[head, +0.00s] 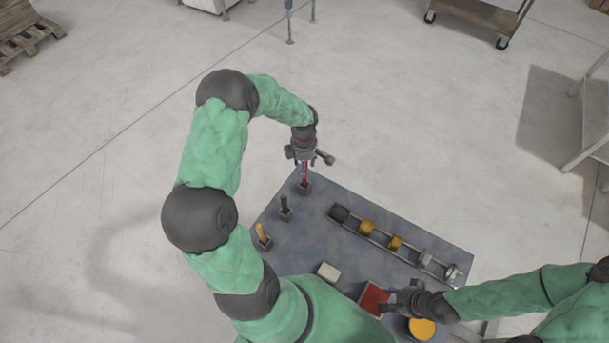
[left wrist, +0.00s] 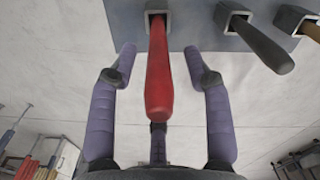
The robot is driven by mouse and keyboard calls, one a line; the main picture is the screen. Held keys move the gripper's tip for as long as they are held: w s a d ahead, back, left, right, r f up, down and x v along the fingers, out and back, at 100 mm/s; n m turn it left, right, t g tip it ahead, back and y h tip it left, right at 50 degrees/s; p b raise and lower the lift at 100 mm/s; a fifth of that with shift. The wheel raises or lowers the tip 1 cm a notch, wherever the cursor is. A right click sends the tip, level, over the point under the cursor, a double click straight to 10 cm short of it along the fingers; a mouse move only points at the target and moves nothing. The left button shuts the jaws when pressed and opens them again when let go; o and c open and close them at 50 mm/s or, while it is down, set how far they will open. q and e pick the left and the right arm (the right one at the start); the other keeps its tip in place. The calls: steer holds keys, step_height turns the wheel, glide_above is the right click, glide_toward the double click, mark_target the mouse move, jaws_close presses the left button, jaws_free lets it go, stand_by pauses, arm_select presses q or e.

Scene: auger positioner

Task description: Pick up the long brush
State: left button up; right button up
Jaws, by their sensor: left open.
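Three handles stand in square holders along the table's left edge: a red one (left wrist: 160,75) at the far corner, a dark grey one (left wrist: 262,45) and a tan one (head: 263,234). Their lower ends are hidden in the holders, so I cannot tell from bristles which is the long brush. My left gripper (head: 305,160) is open at the red handle; in the left wrist view its fingers (left wrist: 165,80) stand on either side of that handle, with gaps. My right gripper (head: 388,303) is low over the table's near side, by a red-topped tray; its jaw state is unclear.
The blue-grey table (head: 318,235) carries a rack (head: 375,238) of several cylindrical pieces on the right. Nearer are a whitish block (head: 328,272), the red tray (head: 371,299) and a round yellow-topped item (head: 422,328). Open floor lies beyond the table.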

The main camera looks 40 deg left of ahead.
arm_select(q)
steer(key=shift+f, duration=0.95)
jaws_close()
steer(key=shift+r, duration=0.15)
